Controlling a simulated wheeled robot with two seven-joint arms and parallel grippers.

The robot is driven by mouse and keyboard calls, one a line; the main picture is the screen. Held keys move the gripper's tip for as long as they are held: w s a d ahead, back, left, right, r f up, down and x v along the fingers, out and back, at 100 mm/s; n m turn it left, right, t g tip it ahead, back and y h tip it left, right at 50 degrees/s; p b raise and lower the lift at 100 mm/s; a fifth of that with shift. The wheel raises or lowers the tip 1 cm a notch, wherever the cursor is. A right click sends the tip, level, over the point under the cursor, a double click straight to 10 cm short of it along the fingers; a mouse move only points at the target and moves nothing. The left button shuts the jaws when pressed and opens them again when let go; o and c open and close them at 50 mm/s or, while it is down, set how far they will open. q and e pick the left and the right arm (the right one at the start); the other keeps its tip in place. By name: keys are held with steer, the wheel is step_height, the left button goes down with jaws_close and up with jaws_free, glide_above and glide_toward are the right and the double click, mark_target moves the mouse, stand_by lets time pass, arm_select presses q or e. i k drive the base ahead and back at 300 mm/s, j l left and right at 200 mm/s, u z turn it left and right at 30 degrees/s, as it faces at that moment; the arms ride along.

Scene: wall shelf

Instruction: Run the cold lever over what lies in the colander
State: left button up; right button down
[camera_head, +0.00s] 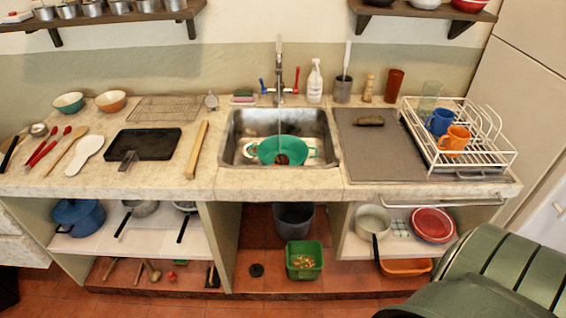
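A green colander (268,150) sits in the metal sink (237,130). A small dark reddish thing (282,159) lies in it, too small to name surely. The tall tap (279,70) stands behind the sink, with its spout over the basin. A blue lever (262,86) is on the tap's left and a red lever (296,80) on its right. A thin pale vertical line (281,125) runs from below the spout toward the colander; it looks like a stream of water. Neither of my grippers is in view.
A soap bottle (315,82) and a grey cup (342,90) stand right of the tap, and a sponge (243,97) left of it. A white dish rack (485,158) holds mugs at the right.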

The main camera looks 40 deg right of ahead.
mark_target(264, 90)
steer(key=i+j, duration=1.1)
steer(key=z, duration=1.3)
